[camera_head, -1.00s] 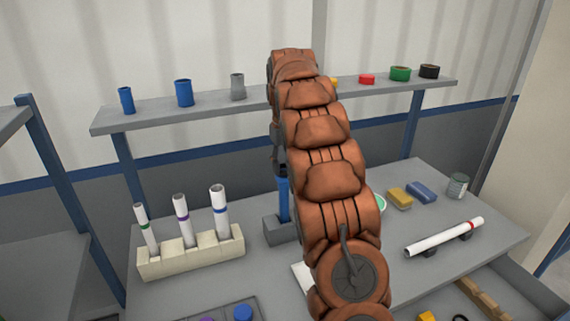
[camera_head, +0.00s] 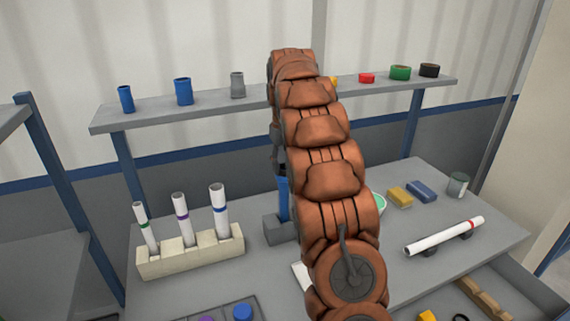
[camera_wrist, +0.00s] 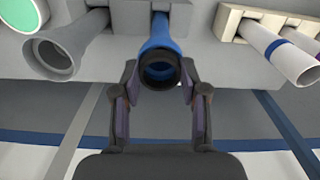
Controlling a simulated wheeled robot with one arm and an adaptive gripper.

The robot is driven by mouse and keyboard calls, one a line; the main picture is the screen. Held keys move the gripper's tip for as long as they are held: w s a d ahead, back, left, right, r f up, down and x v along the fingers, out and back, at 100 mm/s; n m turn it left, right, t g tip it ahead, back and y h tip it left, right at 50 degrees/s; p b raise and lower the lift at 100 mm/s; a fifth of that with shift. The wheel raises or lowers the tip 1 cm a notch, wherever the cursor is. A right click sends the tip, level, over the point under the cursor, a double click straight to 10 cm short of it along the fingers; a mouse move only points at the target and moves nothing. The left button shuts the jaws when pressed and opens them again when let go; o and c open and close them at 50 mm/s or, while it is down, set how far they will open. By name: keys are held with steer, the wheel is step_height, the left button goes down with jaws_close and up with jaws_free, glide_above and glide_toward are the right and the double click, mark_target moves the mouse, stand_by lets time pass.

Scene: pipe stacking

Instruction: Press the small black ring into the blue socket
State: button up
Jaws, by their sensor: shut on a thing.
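The blue socket (camera_wrist: 159,33) is the open end of a blue pipe. In the head view the pipe (camera_head: 284,199) stands upright in a grey block (camera_head: 281,229), partly behind my arm. The small black ring (camera_wrist: 160,86) shows in the wrist view as a dark band at the socket's mouth, in line with it. How deep it sits I cannot tell. My gripper (camera_wrist: 160,73) is shut on the ring, one finger on each side. In the head view my arm hides the gripper and the ring.
A shelf (camera_head: 215,112) behind carries blue and grey fittings and coloured rings. A cream rack (camera_head: 192,255) with white pipes stands left of the block. A white pipe (camera_head: 444,237) lies on supports at right, near a can (camera_head: 458,185) and sponges.

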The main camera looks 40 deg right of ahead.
steer(key=o, duration=1.3)
steer(key=shift+c, duration=0.2)
steer(key=shift+r, duration=0.15)
step_height(320, 180, up, 7)
steer(key=p, duration=0.3)
stand_by(0.6)
jaws_close()
stand_by(0.8)
